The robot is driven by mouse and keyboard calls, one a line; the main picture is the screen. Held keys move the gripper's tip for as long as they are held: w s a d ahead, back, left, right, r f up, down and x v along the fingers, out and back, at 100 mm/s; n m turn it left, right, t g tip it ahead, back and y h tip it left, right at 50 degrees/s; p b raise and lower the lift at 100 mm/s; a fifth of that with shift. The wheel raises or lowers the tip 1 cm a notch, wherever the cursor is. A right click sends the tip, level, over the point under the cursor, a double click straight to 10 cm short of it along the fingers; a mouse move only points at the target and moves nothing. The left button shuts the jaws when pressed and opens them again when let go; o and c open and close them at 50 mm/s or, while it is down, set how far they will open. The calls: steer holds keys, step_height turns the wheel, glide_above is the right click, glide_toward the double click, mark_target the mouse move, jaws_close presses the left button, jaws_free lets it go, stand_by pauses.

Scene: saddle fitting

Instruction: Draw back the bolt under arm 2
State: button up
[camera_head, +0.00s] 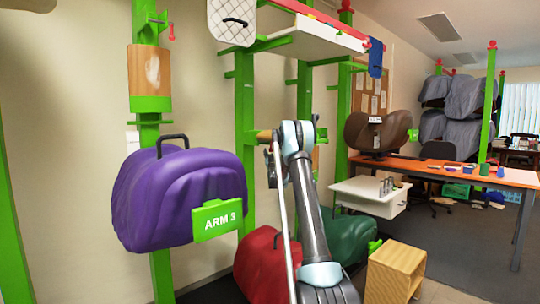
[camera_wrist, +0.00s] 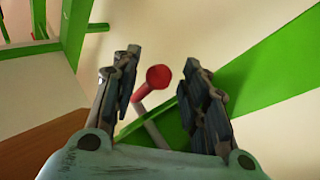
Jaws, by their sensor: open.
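In the wrist view, a red round knob (camera_wrist: 158,77) on a grey rod (camera_wrist: 151,124) shows between the two fingers of my open gripper (camera_wrist: 160,100). It looks like the bolt. The knob seems a little beyond the fingertips, and no contact shows. The rod runs down toward a green bar (camera_wrist: 172,128) and is partly hidden by my gripper. In the head view my arm reaches up to the middle green post (camera_head: 244,150), and its links hide the fingers and this knob. No "ARM 2" sign is readable.
A purple saddle (camera_head: 180,195) hangs at left with a green "ARM 3" sign (camera_head: 217,220). A red saddle (camera_head: 262,265) and a green saddle (camera_head: 345,240) sit low beside my arm. A wooden box (camera_head: 394,272) stands on the floor. A white shelf (camera_head: 300,42) is overhead.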

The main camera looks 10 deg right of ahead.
steer(key=shift+x, duration=0.85)
jaws_close()
steer(key=shift+a, duration=0.1)
